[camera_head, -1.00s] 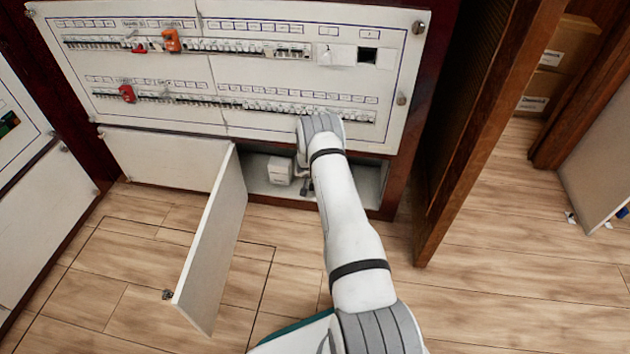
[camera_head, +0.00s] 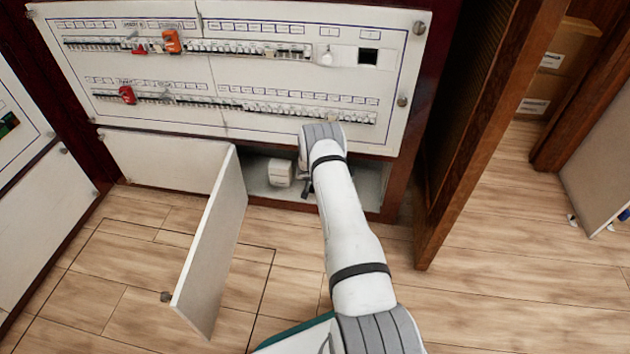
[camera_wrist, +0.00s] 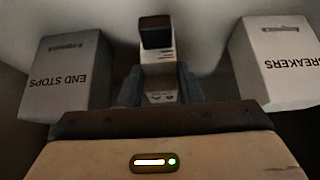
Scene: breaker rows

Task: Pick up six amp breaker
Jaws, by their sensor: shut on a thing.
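In the wrist view my gripper (camera_wrist: 160,88) is shut on a small white breaker (camera_wrist: 158,68) with a dark top end. The breaker sticks out beyond the two grey fingers, between two labelled boxes. Its amp rating cannot be read. In the head view my gripper (camera_head: 306,184) is mostly hidden behind my arm, at the open lower compartment (camera_head: 258,186) under the breaker panel. The breaker is hidden there.
In the wrist view a white END STOPS box (camera_wrist: 62,75) stands left and a BREAKERS box (camera_wrist: 275,65) right. In the head view a white box (camera_head: 281,172) sits in the compartment. The open door (camera_head: 210,240) juts out left of my arm. Breaker rows (camera_head: 310,113) line the panel (camera_head: 270,75) above.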

